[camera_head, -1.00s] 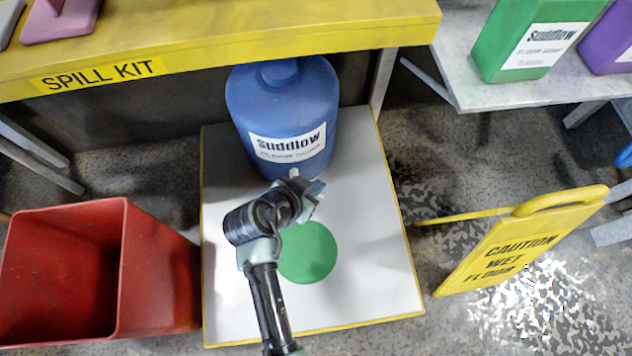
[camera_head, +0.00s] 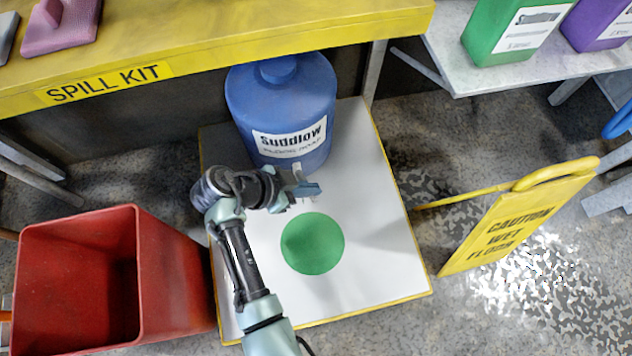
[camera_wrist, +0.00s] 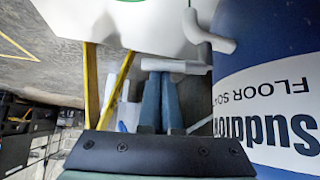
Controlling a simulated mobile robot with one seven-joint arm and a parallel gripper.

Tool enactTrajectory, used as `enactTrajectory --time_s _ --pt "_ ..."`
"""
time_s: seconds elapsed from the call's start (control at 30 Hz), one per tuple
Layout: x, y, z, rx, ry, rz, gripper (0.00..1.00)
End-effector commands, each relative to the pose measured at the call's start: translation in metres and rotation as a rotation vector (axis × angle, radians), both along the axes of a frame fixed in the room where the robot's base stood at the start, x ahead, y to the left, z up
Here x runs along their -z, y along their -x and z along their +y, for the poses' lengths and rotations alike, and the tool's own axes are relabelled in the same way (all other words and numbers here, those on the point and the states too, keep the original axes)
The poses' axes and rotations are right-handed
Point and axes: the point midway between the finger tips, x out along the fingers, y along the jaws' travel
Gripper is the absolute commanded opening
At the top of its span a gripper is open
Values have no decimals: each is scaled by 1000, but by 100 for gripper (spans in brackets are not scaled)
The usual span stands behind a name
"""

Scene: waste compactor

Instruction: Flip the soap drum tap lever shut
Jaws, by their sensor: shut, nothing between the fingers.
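The blue soap drum (camera_head: 280,105) stands upright at the back of the white board. Its pale tap (camera_head: 297,167) is low on the front, mostly hidden by my gripper (camera_head: 308,189). In the wrist view the drum (camera_wrist: 270,60) fills the right side, label upside down, and the tap's curved pale spout (camera_wrist: 208,30) sticks out. A pale bar (camera_wrist: 175,65), which looks like the tap lever, lies across the tips of my gripper (camera_wrist: 161,78). Touching or just apart, I cannot tell. The fingers are shut with nothing between them.
The white board (camera_head: 375,235) has a yellow edge and a green disc (camera_head: 312,243). A red bin (camera_head: 75,285) stands left, a yellow wet-floor sign (camera_head: 520,225) right. The yellow spill-kit bench (camera_head: 250,45) overhangs behind the drum. The board's front right is clear.

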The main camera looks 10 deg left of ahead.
Motion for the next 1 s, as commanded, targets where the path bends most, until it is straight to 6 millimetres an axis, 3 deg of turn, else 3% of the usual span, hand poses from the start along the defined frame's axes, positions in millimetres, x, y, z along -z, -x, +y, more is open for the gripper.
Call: enactTrajectory --time_s 1.0 --pt "1 6 12 -12 -2 2 0"
